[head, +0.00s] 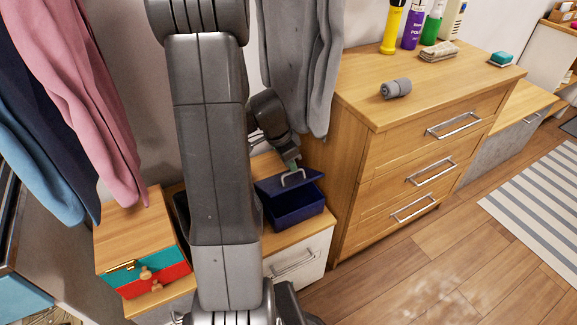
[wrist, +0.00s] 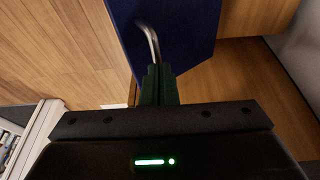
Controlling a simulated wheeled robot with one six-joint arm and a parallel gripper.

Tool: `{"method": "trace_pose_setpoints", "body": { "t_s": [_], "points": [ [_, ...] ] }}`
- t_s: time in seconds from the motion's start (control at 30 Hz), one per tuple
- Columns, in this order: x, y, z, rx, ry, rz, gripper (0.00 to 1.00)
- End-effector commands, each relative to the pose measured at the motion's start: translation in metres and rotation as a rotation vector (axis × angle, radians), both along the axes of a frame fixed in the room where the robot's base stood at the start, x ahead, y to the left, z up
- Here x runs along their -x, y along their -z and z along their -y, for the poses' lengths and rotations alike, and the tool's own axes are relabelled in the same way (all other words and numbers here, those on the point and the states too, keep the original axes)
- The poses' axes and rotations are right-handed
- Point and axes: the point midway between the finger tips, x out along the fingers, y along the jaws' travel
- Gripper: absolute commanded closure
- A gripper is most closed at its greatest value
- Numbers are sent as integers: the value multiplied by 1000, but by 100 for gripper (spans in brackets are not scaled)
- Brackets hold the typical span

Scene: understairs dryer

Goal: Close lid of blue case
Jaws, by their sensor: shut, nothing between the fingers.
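The blue case (head: 296,215) stands on a low wooden cabinet, left of the taller drawer chest. Its lid (head: 285,184) is raised part way over the open box, with a curved metal handle on it. In the wrist view the blue lid (wrist: 185,35) and its metal handle (wrist: 152,44) are close in front of the fingers. My gripper (head: 292,164) is at the lid's upper side by the handle; its fingers (wrist: 159,72) are shut together with nothing between them. I cannot tell whether the fingertips touch the lid or handle.
The wooden drawer chest (head: 360,160) stands close on the right, with a grey roll (head: 396,88) and bottles on top. Grey clothing (head: 300,60) hangs behind my gripper. A small box with teal and red drawers (head: 150,275) is on the left. Floor at lower right is clear.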

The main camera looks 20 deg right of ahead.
Motion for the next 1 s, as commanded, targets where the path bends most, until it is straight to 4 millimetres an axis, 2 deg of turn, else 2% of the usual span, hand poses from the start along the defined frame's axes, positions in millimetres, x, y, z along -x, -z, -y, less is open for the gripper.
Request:
{"method": "trace_pose_setpoints", "body": {
  "t_s": [0.03, 0.6, 1.0],
  "points": [
    [5, 12, 1, -3, 4, 29, 100],
    [42, 44, 6, -46, 3, 337, 100],
    [57, 65, 8, -46, 2, 328, 100]
  ]
}}
